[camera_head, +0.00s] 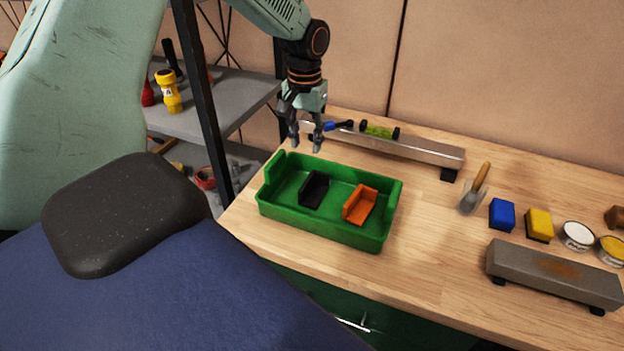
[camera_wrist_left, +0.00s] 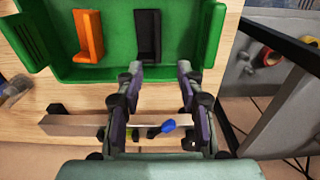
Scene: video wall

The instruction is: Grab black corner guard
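The black corner guard (camera_head: 314,189) lies in the green tray (camera_head: 330,232), on the left side of its floor. It also shows in the left wrist view (camera_wrist_left: 148,36), just ahead of the fingers. An orange corner guard (camera_head: 360,205) lies to its right in the same tray, apart from it. My left gripper (camera_head: 307,146) hangs above the tray's back edge, behind the black guard. Its fingers are spread apart with nothing between them, as the left wrist view (camera_wrist_left: 161,72) shows. My right gripper is not in view.
A metal rail (camera_head: 420,151) with a blue-handled tool and a green level (camera_head: 379,131) is behind the tray. A trowel (camera_head: 474,190), blue block (camera_head: 502,214), yellow block (camera_head: 539,224), cans and a grey bar (camera_head: 550,272) are right. A shelf (camera_head: 225,100) stands left.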

